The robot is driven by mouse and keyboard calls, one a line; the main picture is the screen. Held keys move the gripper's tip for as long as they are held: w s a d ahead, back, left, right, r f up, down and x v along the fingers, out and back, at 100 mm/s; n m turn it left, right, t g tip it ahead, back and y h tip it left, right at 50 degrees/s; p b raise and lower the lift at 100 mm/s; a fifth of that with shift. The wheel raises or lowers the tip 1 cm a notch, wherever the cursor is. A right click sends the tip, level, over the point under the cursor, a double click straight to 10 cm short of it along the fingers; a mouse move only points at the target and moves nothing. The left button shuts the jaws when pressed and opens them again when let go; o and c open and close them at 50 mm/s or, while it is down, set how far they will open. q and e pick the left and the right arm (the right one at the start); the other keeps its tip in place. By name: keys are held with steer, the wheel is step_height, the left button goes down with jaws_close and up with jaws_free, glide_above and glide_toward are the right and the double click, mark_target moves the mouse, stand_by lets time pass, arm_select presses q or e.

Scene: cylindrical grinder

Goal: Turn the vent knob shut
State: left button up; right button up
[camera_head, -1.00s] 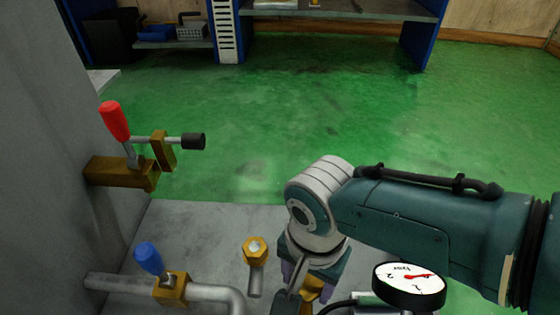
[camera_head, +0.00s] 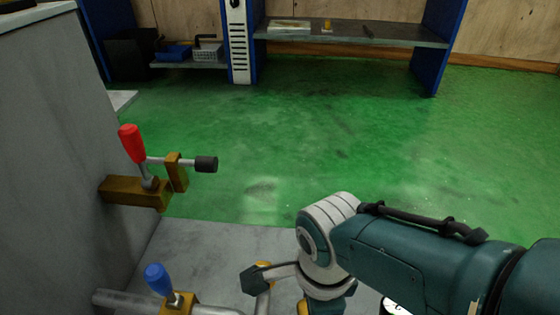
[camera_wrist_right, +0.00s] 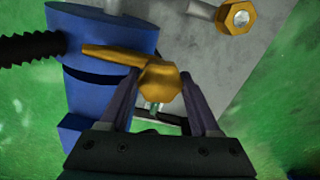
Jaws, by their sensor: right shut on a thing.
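The brass knob (camera_wrist_right: 160,82), which I take for the vent knob, has a long flat arm reaching left over a blue cylindrical body (camera_wrist_right: 95,25) in the right wrist view. My right gripper (camera_wrist_right: 158,90) is shut on the knob, with one purple finger on each side. In the head view my right wrist hides most of the knob and gripper at the bottom. My left gripper is not in view.
A blue-handled valve (camera_head: 158,279) on a grey pipe and a red-handled clamp (camera_head: 132,143) stand at left. A brass hex fitting (camera_wrist_right: 238,16) is near the knob. A dial gauge (camera_head: 392,306) shows at the bottom edge. Green floor beyond is clear.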

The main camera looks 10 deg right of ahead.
steer(key=shift+m, duration=1)
steer(key=o, duration=1.4)
step_height(320, 180, up, 10)
steer(key=p, duration=0.9)
steer(key=shift+p, duration=0.3)
